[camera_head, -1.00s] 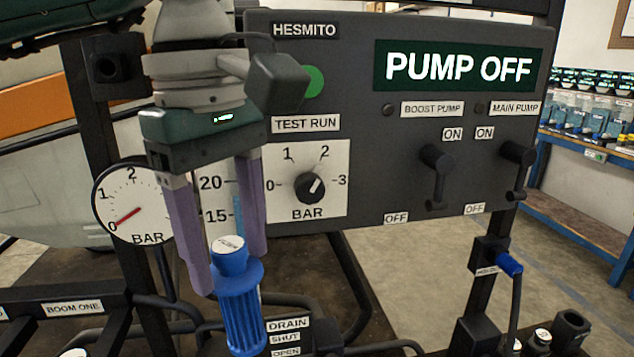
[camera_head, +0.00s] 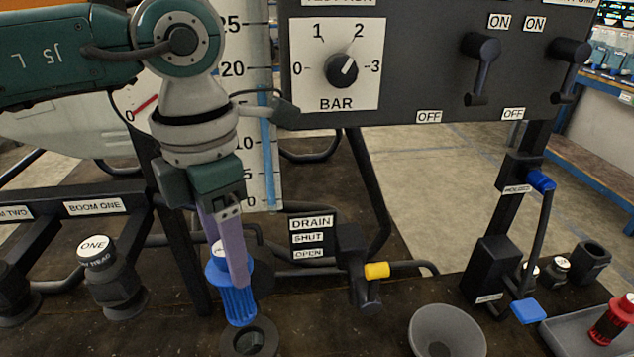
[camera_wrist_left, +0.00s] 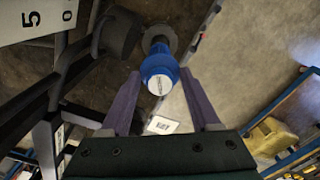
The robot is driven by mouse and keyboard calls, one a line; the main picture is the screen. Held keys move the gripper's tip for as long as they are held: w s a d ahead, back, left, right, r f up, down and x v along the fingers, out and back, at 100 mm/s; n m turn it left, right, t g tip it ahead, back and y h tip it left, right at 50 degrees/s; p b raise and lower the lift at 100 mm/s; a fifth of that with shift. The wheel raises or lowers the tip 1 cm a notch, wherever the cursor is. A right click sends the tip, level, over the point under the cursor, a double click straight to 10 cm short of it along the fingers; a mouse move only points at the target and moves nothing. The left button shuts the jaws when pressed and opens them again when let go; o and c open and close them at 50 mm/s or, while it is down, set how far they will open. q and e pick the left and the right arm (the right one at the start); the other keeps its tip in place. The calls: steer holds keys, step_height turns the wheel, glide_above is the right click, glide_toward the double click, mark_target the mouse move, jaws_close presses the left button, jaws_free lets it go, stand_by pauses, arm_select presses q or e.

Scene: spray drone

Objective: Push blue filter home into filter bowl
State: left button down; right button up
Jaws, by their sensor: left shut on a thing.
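The blue filter (camera_head: 238,304) is ribbed with a white-topped cap. In the head view it stands nearly upright, held by my left gripper (camera_head: 230,276), whose purple fingers are around its upper part. In the left wrist view the filter (camera_wrist_left: 158,66) lies between the fingertips (camera_wrist_left: 160,76), cap toward the camera. A round black cup, which looks like the filter bowl (camera_head: 249,341), sits right at the filter's lower end. Its dark rim (camera_wrist_left: 172,38) shows around the filter's far end in the wrist view. Whether the filter's end is inside is unclear. My right gripper is not in view.
A drain valve with a yellow handle tip (camera_head: 377,270) stands right of the filter. A grey funnel-like bowl (camera_head: 447,332) is farther right, then a red-capped part (camera_head: 614,318) in a tray. A black nozzle body marked ONE (camera_head: 96,252) is at left.

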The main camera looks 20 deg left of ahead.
arm_select(q)
steer(key=shift+f, duration=0.1)
step_height(320, 180, down, 6)
steer(key=b, duration=0.5)
steer(key=shift+f+b, duration=4.55)
steer(key=shift+f, duration=0.3)
stand_by(0.8)
steer(key=shift+c, duration=0.2)
jaws_free()
step_height(320, 180, up, 10)
steer(key=shift+f+p, duration=0.1)
steer(key=shift+p, duration=0.75)
